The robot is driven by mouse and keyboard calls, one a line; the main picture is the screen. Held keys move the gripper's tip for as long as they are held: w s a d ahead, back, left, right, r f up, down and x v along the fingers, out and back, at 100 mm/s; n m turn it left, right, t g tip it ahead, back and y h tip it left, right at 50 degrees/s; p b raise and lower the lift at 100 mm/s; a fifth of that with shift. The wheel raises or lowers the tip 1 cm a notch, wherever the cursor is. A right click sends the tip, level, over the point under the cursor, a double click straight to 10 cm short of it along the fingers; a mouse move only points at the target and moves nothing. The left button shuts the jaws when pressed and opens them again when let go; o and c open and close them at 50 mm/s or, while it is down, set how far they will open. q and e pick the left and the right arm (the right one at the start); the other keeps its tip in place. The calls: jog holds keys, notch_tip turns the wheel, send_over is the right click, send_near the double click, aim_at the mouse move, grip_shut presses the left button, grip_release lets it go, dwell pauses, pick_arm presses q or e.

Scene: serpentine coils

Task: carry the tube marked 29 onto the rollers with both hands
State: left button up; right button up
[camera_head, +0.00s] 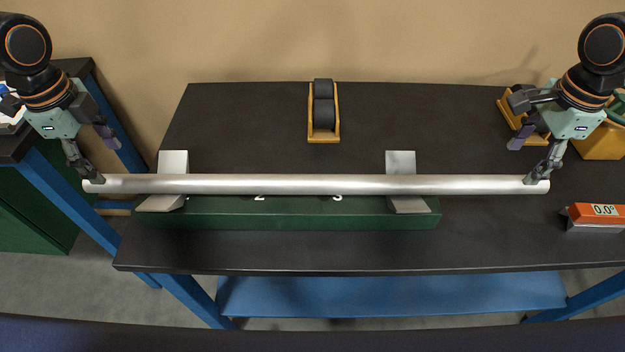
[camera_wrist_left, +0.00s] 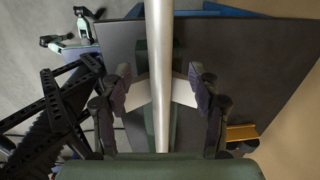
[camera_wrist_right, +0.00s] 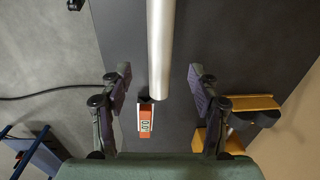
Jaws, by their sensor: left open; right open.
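The long silver tube (camera_head: 320,184) lies level across two pale grey supports (camera_head: 173,165) (camera_head: 401,163) on a dark green base (camera_head: 290,213). White digits 2 and 3 show on the base; no marking on the tube is readable. My left gripper (camera_head: 103,158) is open at the tube's left end. My right gripper (camera_head: 523,161) is open at its right end. A yellow stand with dark rollers (camera_head: 323,112) is at the table's back middle.
A second yellow roller stand (camera_head: 511,108) is partly hidden behind my right arm. An orange level reading 0.0° (camera_head: 597,217) lies at the right. The dark table (camera_head: 250,125) is clear between the tube and the middle rollers. A blue-legged bench (camera_head: 45,155) stands at the left.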

aim_at(120, 177)
pick_arm(q)
jog(key=f, duration=0.6)
jog(key=shift+w+a, duration=0.1)
jog(key=shift+w, duration=0.1)
pick_arm(e)
jog(key=f, duration=0.6)
jog(key=shift+w+a, duration=0.1)
jog(key=shift+w, duration=0.1)
pick_arm(q)
jog(key=shift+w+f, duration=0.1)
jog(key=shift+f, duration=0.55)
pick_arm(e)
jog(key=shift+w+f, duration=0.1)
jog(key=shift+f, duration=0.55)
pick_arm(q)
jog(key=c, duration=0.5)
pick_arm(e)
jog(key=c, duration=0.5)
pick_arm(q)
jog(key=c, duration=0.4)
pick_arm(e)
jog(key=c, duration=0.4)
pick_arm(q)
grip_shut()
pick_arm(e)
grip_shut()
pick_arm(q)
jog(key=shift+r, duration=0.1)
pick_arm(e)
jog(key=shift+r, duration=0.1)
